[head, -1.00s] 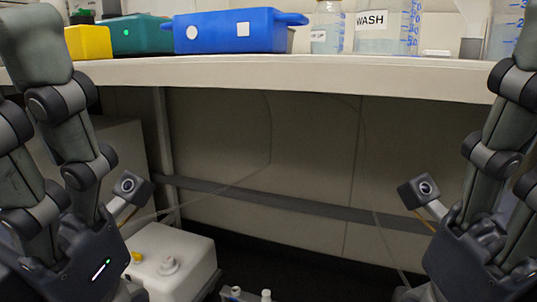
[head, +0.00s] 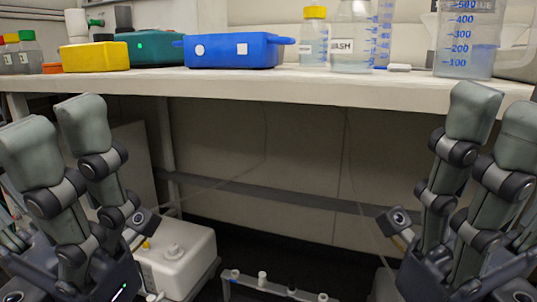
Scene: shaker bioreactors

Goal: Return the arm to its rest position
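My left gripper (head: 54,118) is at the left side of the head view, its fingers pointing up. Its two fingers stand apart with nothing between them. My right gripper (head: 497,106) is at the right side, also pointing up, with its fingers apart and empty. Both grippers are in front of the bench and look clear of its edge. Neither touches any object that I can see.
The white bench (head: 300,88) spans the view. On it are a yellow box (head: 95,57), a teal box (head: 150,47), a blue box (head: 232,50), bottles (head: 314,38) and a beaker (head: 466,40). Below stand a white container (head: 180,255) and a low rack (head: 265,284).

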